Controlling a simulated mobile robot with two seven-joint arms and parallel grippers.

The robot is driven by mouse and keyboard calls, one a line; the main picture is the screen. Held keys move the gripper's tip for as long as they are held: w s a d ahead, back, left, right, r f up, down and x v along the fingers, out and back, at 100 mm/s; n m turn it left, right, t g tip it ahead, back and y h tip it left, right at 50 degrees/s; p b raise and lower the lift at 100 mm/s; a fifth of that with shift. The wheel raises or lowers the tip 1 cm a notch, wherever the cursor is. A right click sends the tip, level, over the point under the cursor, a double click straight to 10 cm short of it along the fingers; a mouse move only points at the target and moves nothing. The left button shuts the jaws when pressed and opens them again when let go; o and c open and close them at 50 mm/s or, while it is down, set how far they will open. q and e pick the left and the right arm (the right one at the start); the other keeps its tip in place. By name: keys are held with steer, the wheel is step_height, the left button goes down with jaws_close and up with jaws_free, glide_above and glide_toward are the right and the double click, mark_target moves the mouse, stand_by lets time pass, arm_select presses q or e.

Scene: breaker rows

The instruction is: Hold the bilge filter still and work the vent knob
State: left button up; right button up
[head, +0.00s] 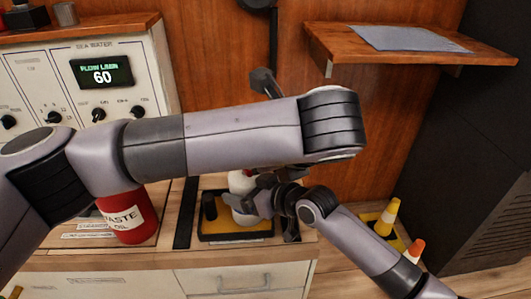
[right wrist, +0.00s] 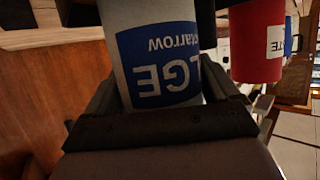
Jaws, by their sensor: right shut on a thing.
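The bilge filter (head: 237,182) is a white cylinder standing over a dark-rimmed tray, partly covered by my arms in the head view. In the right wrist view the filter (right wrist: 160,60) shows a blue label with upside-down lettering. My right gripper (head: 258,198) is shut on its side, and the wrist view shows the gripper's jaws (right wrist: 165,105) on both sides of the body. A little red shows above the filter, under my left arm. The vent knob cannot be made out.
A red waste can (head: 128,215) stands left of the tray (head: 237,238). A control panel (head: 140,75) reading 60 is at the back left. A wooden shelf (head: 420,55) holds a sheet. Yellow and orange cones (head: 387,217) stand low at the right.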

steer(key=shift+r, duration=0.15)
steer(key=o, duration=1.3)
steer(key=v, duration=1.2)
steer(key=shift+s+d, duration=0.1)
steer(key=shift+d, duration=0.05)
